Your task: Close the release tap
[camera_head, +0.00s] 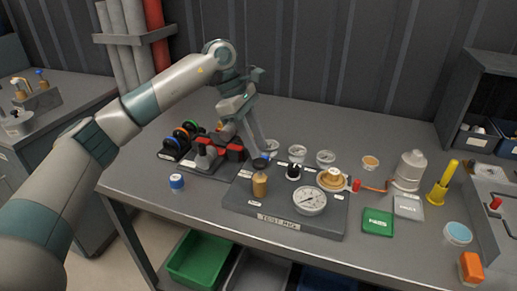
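The test rig (285,221) is a grey plate on the table with a labelled front edge. A black knob (293,172), a round brass part (331,179) and a white dial gauge (310,201) sit to the right. My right gripper is not in view.
A red clamp-like tool (222,151) and coloured rings (184,135) lie left of the rig. A green box (377,222), a white canister (409,170) and a yellow part (440,183) stand right. The table's front left is mostly clear.

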